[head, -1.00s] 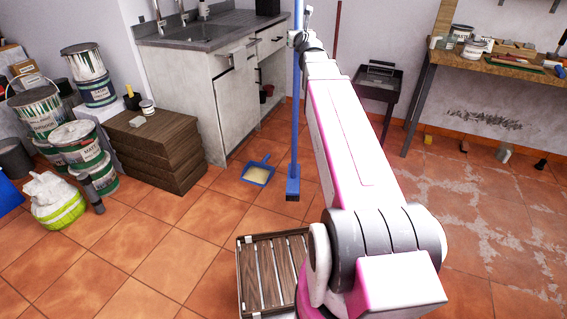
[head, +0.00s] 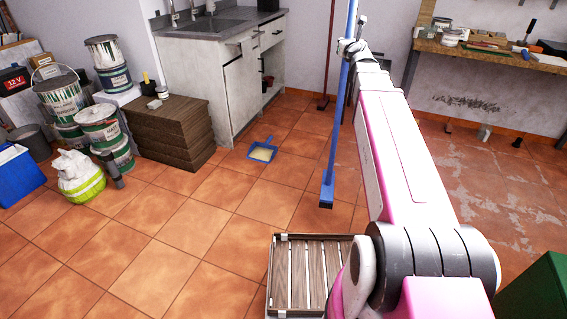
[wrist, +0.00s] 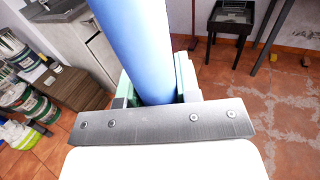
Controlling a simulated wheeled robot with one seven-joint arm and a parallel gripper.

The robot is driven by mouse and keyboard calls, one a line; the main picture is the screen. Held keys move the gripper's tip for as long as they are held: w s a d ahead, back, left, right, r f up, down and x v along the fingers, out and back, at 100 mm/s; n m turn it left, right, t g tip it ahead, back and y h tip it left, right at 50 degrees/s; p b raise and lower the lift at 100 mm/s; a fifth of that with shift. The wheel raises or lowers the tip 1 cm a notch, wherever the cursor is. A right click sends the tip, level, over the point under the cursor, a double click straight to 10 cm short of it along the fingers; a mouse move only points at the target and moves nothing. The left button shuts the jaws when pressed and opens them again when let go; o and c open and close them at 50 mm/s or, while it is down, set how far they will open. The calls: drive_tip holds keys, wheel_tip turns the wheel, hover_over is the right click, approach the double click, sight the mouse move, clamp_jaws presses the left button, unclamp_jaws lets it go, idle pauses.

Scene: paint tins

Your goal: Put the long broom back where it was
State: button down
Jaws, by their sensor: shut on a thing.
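The long blue broom (head: 340,112) stands nearly upright in the head view, its dark-tipped head low over the tiles. I cannot tell whether it touches the floor. My gripper (head: 352,48) is shut around its handle high up. In the wrist view the thick blue handle (wrist: 138,45) passes between the jaws of my gripper (wrist: 155,90). The top of the handle is cut off by the head view's upper edge.
A blue dustpan (head: 263,150) lies on the floor left of the broom. A red-handled pole (head: 328,60) stands by the back wall. A sink cabinet (head: 225,85), paint tins (head: 100,125), a workbench (head: 490,55) and a green box (head: 537,290) surround open tiles. A slatted wooden crate (head: 283,275) is close in front.

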drive_tip(key=s+a+f+n+g+y, duration=0.1)
drive_tip(key=s+a+f+n+y, duration=0.15)
drive_tip(key=a, duration=0.85)
drive_tip(key=s+a+f+n+g+y, duration=0.2)
drive_tip(key=a+f+y, duration=0.2)
drive_tip(key=a, duration=0.6)
drive_tip(key=s+a+f+n+g+y, duration=0.1)
drive_tip(key=s+a+f+n+y, duration=0.2)
drive_tip(key=a, duration=0.8)
drive_tip(key=w+d+f, duration=0.5)
drive_tip(key=w+f, duration=0.6)
drive_tip(key=shift+w+d+f+m, duration=0.15)
drive_tip(key=shift+d+f+m, duration=0.05)
drive_tip(key=shift+d+m, duration=0.2)
drive_tip(key=shift+f+y, duration=0.1)
drive_tip(key=shift+y, duration=0.15)
drive_tip(key=c, duration=0.8)
unclamp_jaws()
